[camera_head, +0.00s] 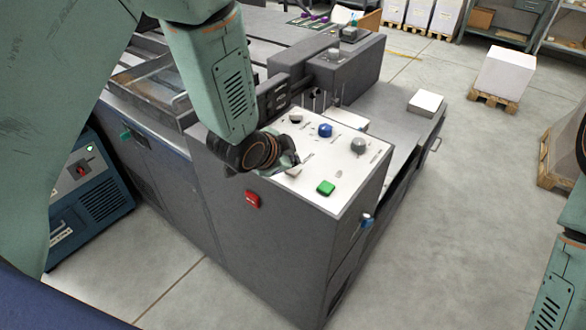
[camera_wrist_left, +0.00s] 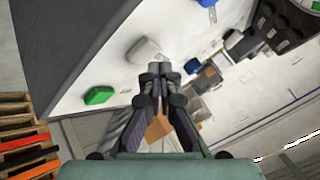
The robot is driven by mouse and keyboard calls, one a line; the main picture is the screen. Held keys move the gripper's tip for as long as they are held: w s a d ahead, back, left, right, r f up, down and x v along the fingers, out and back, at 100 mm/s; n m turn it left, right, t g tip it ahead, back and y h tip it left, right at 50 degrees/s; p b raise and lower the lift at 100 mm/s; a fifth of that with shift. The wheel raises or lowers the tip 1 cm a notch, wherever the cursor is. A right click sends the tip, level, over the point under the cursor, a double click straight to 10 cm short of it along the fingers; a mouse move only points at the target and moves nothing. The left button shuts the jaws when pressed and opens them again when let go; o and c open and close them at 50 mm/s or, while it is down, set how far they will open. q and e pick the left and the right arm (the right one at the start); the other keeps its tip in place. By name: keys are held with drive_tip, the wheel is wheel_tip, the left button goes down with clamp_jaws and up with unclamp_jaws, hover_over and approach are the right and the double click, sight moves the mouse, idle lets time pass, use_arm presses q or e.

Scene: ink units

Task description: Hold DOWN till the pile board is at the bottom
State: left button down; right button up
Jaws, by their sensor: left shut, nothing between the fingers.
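A white control panel (camera_head: 335,160) tops the grey machine. It carries a blue button (camera_head: 325,130), a grey knob (camera_head: 358,146), a green button (camera_head: 326,187) and pale buttons. Their labels are too small to read, so I cannot tell which is DOWN. My left gripper (camera_head: 289,160) is shut and empty over the panel's left part, close to a pale button (camera_head: 294,171). In the left wrist view its closed fingertips (camera_wrist_left: 160,70) show beside a grey-white button (camera_wrist_left: 143,50); contact is unclear. I cannot make out the pile board. My right gripper is not in view.
A red button (camera_head: 252,199) is on the machine's front face and a blue one (camera_head: 367,220) on its side. A blue cabinet (camera_head: 92,185) stands at left. A wrapped stack (camera_head: 505,72) sits on a pallet at the back right. The floor right of the machine is clear.

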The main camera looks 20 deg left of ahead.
sight(291, 171)
use_arm(q)
drive_tip(key=shift+f, duration=0.3)
drive_tip(key=shift+f+b, duration=0.4)
drive_tip(key=shift+f, duration=0.05)
idle(1.9)
drive_tip(key=shift+r, duration=0.1)
drive_tip(key=shift+r+p, duration=0.8)
drive_tip(key=shift+r, duration=0.05)
drive_tip(key=shift+r, duration=0.1)
wheel_tip(291, 171, up, 5)
drive_tip(key=p, duration=0.4)
idle(0.3)
